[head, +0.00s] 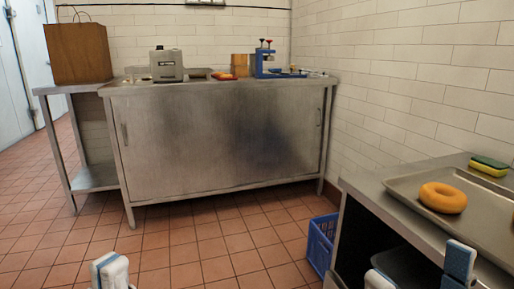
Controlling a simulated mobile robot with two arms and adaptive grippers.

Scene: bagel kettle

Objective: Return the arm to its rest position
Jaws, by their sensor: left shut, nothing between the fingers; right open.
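My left gripper (113,272) shows at the bottom left edge, shut and empty, above the tiled floor. Only its fingertips are in view. My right gripper (420,271) is at the bottom right, its two fingers spread apart with nothing between them. It is in front of the right-hand steel counter, near the tray's front edge. The rest of both arms is out of view. An orange-brown bagel (443,198) lies on a metal tray (408,184) on that counter, apart from the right gripper.
A yellow-green sponge (489,166) lies at the tray's back. A blue crate (321,243) stands on the floor beside the counter. A steel cabinet (220,135) at the back carries a grey appliance (166,66) and a blue device (265,62). A paper bag (79,53) stands left. The middle floor is clear.

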